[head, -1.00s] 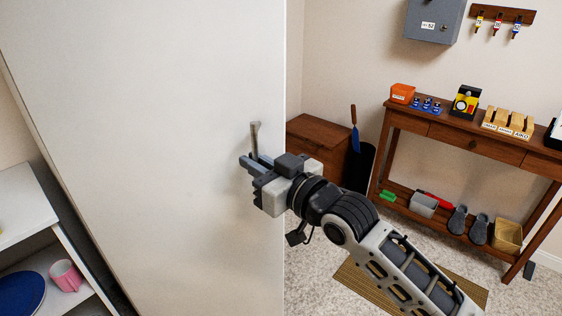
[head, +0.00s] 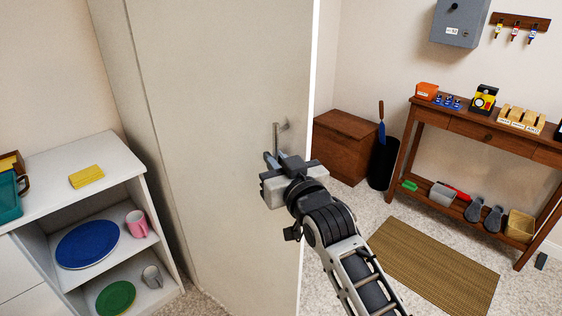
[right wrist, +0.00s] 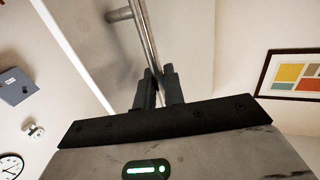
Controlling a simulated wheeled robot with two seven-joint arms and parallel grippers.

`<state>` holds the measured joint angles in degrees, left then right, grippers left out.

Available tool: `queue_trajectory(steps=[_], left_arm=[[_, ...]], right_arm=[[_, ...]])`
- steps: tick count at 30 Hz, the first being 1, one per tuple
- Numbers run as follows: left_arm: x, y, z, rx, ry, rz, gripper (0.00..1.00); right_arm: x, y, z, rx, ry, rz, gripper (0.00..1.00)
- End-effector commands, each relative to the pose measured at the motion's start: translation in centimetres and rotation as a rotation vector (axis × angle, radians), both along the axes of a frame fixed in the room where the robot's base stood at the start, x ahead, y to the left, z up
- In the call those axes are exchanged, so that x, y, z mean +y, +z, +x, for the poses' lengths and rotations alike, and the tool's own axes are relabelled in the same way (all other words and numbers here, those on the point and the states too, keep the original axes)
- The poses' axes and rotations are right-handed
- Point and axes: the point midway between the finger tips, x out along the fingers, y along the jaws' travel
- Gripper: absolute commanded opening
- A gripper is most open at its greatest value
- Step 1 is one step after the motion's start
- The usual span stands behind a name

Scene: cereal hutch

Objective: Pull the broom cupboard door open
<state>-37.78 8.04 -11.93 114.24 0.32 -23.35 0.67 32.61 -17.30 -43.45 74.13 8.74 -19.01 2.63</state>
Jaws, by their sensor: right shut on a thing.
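The broom cupboard door (head: 225,110) is a tall pale panel in the middle of the head view. Its free edge on the right stands towards the room. A metal bar handle (head: 276,137) sits near that edge. My right gripper (head: 275,160) is shut on the lower part of the handle. The right wrist view shows the handle (right wrist: 142,38) running down between the two fingers (right wrist: 159,88). The inside of the cupboard is hidden behind the door. My left gripper is not in view.
A white open shelf unit (head: 62,163) with plates and mugs stands left of the cupboard. A wooden chest (head: 345,145), a dark bin (head: 383,165) and a brown console table (head: 455,135) stand to the right. A woven mat (head: 435,265) lies on the carpet.

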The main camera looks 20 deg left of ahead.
Motion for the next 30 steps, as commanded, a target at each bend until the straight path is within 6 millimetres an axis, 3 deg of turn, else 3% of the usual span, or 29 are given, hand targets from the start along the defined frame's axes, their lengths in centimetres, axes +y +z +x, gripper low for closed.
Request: queue_trajectory(steps=[11, 12, 13, 23, 30], left_arm=[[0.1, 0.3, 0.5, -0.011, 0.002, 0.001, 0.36], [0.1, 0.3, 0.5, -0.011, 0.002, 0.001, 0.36], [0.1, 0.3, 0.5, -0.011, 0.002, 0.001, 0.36], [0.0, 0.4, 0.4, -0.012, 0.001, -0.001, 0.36], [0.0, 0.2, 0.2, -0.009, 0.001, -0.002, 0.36]], right_arm=[[0.3, 0.5, -0.1, -0.009, 0.003, 0.01, 0.0], [0.3, 0.5, -0.2, -0.009, 0.003, 0.01, 0.16], [0.3, 0.5, -0.2, -0.008, 0.003, 0.009, 0.24], [0.0, 0.2, -0.2, -0.004, 0.0, 0.004, 0.25], [-2.0, 0.0, -1.9, -0.003, 0.0, 0.004, 0.25]])
